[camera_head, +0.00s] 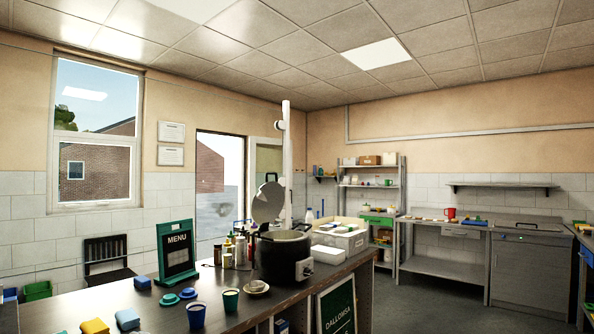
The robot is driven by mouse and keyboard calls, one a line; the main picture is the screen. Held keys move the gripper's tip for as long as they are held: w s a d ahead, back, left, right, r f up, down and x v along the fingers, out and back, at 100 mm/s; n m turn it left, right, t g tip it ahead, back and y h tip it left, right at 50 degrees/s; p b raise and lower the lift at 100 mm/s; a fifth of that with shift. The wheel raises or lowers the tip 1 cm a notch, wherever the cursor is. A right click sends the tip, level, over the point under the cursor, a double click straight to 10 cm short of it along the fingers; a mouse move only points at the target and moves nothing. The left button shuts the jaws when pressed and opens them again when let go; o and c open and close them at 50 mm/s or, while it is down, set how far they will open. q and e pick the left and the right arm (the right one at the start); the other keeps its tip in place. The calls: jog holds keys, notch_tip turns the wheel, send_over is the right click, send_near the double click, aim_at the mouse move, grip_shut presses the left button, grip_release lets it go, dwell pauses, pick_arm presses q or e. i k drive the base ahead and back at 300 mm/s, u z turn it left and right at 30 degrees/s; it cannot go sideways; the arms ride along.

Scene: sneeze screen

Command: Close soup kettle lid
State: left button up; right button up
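The soup kettle (285,262) is a round black pot with a control panel on its front right. It stands on the dark counter (160,309) near its far right part. Its round grey lid (269,203) stands raised and tilted up above the pot, so the kettle is open. The inside of the pot is mostly hidden by its rim. Neither of my grippers shows in this view, and nothing touches the lid or kettle.
A white post (286,160) rises close behind the kettle. A menu sign (176,252), several bottles (238,250) and a blue cup (197,316) stand left of it. Open floor (440,299) lies right of the counter.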

aim_at(269, 203)
jog(key=z, duration=0.45)
jog(key=i, duration=0.85)
jog(key=z, duration=0.1)
